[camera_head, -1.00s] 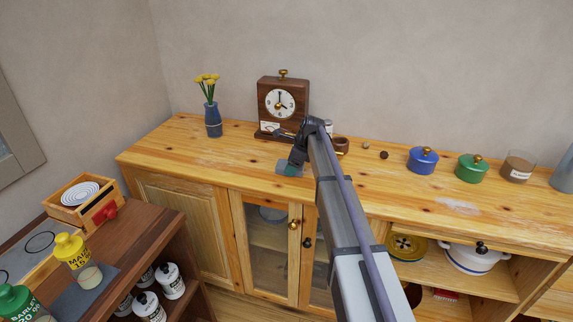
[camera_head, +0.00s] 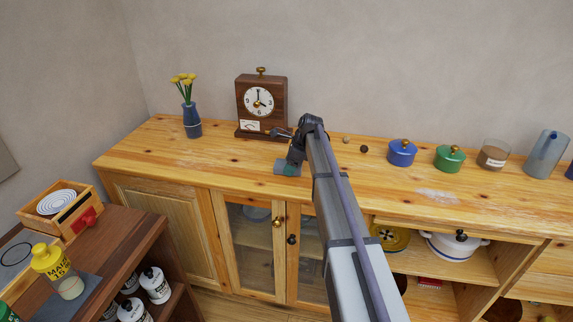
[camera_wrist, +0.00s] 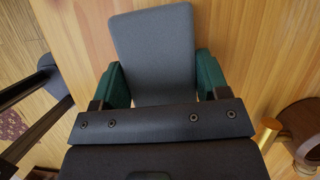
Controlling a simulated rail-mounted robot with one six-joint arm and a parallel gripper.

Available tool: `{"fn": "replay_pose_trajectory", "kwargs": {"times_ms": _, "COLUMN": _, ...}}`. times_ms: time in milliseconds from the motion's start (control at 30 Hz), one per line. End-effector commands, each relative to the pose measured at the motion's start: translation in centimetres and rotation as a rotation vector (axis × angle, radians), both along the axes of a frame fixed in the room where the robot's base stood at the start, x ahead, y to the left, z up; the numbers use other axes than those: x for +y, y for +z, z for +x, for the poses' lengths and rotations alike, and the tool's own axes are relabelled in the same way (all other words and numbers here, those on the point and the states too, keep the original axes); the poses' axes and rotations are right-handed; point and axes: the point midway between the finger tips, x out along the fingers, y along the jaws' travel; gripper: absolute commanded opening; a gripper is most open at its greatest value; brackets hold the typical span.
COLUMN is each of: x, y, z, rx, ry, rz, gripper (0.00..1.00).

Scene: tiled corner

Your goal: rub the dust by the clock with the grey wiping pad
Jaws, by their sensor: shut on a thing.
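The grey wiping pad (camera_wrist: 155,50) is between the green fingers of my gripper (camera_wrist: 165,80) in the wrist view, over the wooden top. In the head view my gripper (camera_head: 290,169) is at the front part of the sideboard top, in front and to the right of the brown clock (camera_head: 261,120). The pad (camera_head: 281,167) shows there as a small grey patch; I cannot tell whether it touches the wood. A pale dusty patch (camera_head: 438,194) lies on the top well right of the clock, in front of the green pot. No dust shows clearly beside the clock; my arm hides part of the top.
A blue vase with yellow flowers (camera_head: 191,118) stands left of the clock. A blue pot (camera_head: 402,153), a green pot (camera_head: 449,158) and a glass jar (camera_head: 493,155) stand at the right. Bare wood (camera_head: 190,155) lies left of my gripper.

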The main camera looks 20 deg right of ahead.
Motion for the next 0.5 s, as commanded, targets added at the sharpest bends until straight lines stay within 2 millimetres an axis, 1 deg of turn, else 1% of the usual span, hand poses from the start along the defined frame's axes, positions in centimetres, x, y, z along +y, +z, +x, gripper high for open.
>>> {"fn": "replay_pose_trajectory", "kwargs": {"times_ms": 100, "x": -1.2, "y": -0.2, "z": -0.8, "rx": 0.001, "ry": -0.002, "rz": 0.000, "gripper": 0.49}}
{"fn": "replay_pose_trajectory", "kwargs": {"times_ms": 233, "x": -2.2, "y": -0.3, "z": -1.4, "rx": 0.000, "ry": -0.001, "rz": 0.000, "gripper": 0.49}}
{"fn": "replay_pose_trajectory", "kwargs": {"times_ms": 500, "x": -2.4, "y": -0.1, "z": -1.5, "rx": 0.001, "ry": -0.001, "rz": -0.001, "gripper": 0.49}}
